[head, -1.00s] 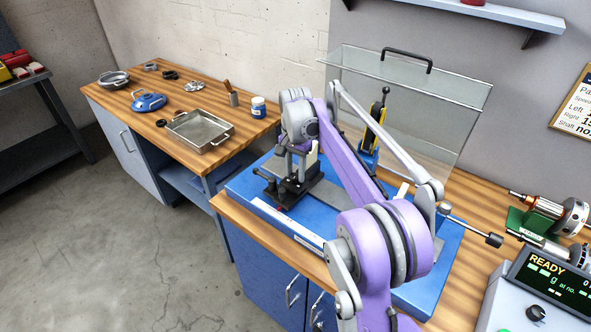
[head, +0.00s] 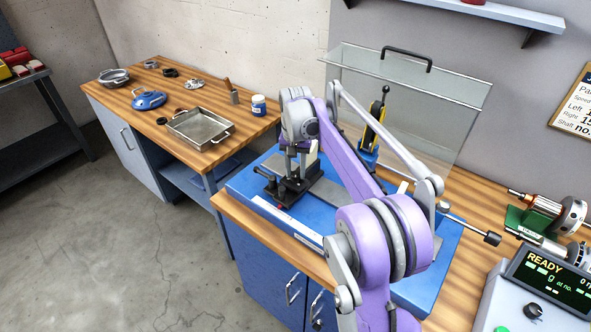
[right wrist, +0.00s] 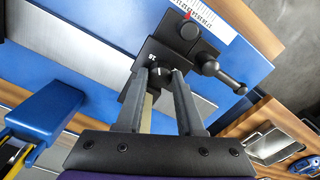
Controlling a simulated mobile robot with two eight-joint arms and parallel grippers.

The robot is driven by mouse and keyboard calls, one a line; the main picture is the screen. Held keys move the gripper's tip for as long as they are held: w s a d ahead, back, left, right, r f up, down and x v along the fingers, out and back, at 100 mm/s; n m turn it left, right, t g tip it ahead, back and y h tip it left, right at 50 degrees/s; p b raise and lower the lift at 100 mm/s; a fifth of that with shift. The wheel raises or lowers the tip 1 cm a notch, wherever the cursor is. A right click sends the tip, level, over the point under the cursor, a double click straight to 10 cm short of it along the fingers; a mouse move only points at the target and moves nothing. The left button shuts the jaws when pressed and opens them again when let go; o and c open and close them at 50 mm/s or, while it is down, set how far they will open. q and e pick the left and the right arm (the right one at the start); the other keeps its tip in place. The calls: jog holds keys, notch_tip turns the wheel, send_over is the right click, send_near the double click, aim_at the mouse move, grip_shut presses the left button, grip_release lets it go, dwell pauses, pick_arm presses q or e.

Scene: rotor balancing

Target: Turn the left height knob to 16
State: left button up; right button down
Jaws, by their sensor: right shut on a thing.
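The left support (head: 292,188) is a black block on the blue bed of the balancing machine. In the right wrist view, its dark height knob (right wrist: 160,72), with a white mark, is between my right fingertips, mostly hidden by them. Small white digits show on the block beside the knob, too small to read surely. My right gripper (head: 297,168) points down at the support and is shut on the knob; it also shows in the right wrist view (right wrist: 161,75). My left gripper is out of view.
A clear guard (head: 440,110) with a black handle stands behind the bed. A white scale with a red pointer (right wrist: 187,14) lies beside the support. A ball-ended lever (right wrist: 239,88) sticks out near my fingers. A console reading READY (head: 553,275) stands at right.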

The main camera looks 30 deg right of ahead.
aim_at(296, 174)
jog(key=c, duration=0.5)
grip_release()
notch_tip(296, 174, up, 11)
jog(key=shift+f+p, duration=0.1)
jog(key=shift+p, duration=0.5)
